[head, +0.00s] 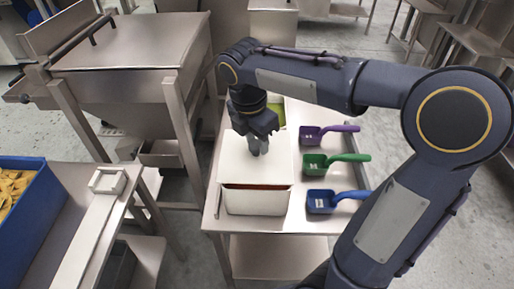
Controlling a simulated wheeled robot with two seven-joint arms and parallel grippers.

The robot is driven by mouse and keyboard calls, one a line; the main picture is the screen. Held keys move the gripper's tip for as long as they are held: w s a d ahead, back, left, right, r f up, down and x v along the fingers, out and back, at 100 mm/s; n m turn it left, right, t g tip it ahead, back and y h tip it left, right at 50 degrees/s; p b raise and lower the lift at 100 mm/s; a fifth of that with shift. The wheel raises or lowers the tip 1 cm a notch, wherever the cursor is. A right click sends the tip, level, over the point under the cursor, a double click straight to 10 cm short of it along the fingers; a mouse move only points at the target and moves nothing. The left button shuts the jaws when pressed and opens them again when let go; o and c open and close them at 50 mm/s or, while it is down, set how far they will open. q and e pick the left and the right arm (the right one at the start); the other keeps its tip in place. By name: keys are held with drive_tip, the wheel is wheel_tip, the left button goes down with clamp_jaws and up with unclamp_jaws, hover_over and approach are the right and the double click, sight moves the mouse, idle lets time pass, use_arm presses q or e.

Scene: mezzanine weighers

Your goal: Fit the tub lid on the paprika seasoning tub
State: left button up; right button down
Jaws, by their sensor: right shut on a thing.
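The paprika seasoning tub (256,202) is a white box on the steel table, with a strip of orange-brown contents showing along its front rim. The flat white tub lid (238,168) lies over most of the tub, its front edge showing just above that strip. I cannot tell whether the lid touches the rim at the back. My right gripper (259,149) points down at the middle of the lid and is shut on it; the grip itself is small and partly hidden. My left gripper is not in view.
Purple (310,135), green (316,163) and blue (322,201) scoops lie on the steel table (223,222) to the right. A tub with green contents (277,112) stands behind the lid. A steel hopper (130,60) and a blue crate of chips (38,212) are left.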

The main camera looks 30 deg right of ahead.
sight(256, 144)
drive_tip(key=shift+f, duration=1.45)
drive_tip(key=shift+f, duration=0.2)
drive_tip(key=c, duration=1)
unclamp_jaws()
